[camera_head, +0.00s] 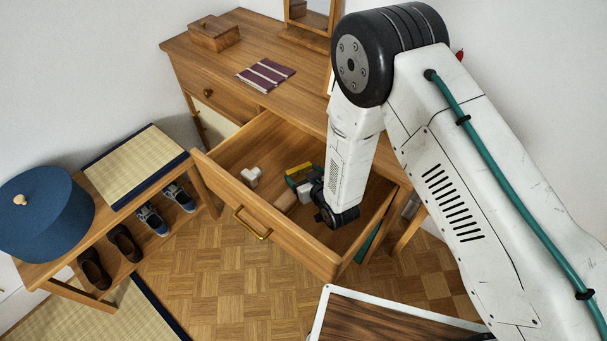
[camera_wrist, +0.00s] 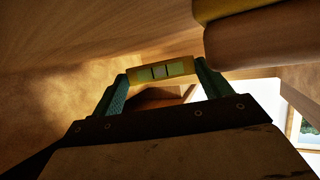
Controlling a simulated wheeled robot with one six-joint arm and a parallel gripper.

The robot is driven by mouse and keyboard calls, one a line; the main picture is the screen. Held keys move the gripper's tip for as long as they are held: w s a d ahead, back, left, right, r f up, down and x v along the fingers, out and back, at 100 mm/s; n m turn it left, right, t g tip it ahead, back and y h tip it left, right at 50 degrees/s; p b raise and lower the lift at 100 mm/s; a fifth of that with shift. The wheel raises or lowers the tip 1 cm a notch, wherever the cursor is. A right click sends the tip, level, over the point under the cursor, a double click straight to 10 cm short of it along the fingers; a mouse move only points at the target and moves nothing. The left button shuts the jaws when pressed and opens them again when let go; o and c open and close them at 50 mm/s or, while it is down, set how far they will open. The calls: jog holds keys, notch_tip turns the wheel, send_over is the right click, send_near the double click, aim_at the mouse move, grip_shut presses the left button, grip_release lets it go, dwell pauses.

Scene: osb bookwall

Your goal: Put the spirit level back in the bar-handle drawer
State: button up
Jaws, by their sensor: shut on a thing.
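The spirit level (camera_wrist: 161,72), a short yellow bar with a pale vial, is clamped between the green fingers of my gripper (camera_wrist: 160,80) in the wrist view. The bar-handle drawer (camera_head: 222,180) is pulled well out of the wooden desk, with its brass bar handle (camera_head: 251,224) on the front. In the head view my gripper (camera_head: 302,174) is down inside the drawer, and the level shows as a yellow strip between its fingers. I cannot tell whether the level touches the drawer floor.
In the drawer, a white object (camera_head: 251,176) lies left of my gripper and a wooden piece (camera_head: 286,199) lies close by it. A wooden box (camera_head: 213,33) and a striped cloth (camera_head: 266,74) are on the desktop. A bench (camera_head: 135,165) with shoes stands at left.

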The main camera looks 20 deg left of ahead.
jog(key=shift+s+d+f, duration=0.1)
jog(key=shift+f, duration=0.35)
jog(key=o, duration=1.1)
jog(key=shift+f, duration=0.1)
jog(key=shift+o, duration=0.2)
jog(key=shift+r, duration=0.45)
jog(key=v, duration=1.2)
jog(key=shift+r, duration=0.15)
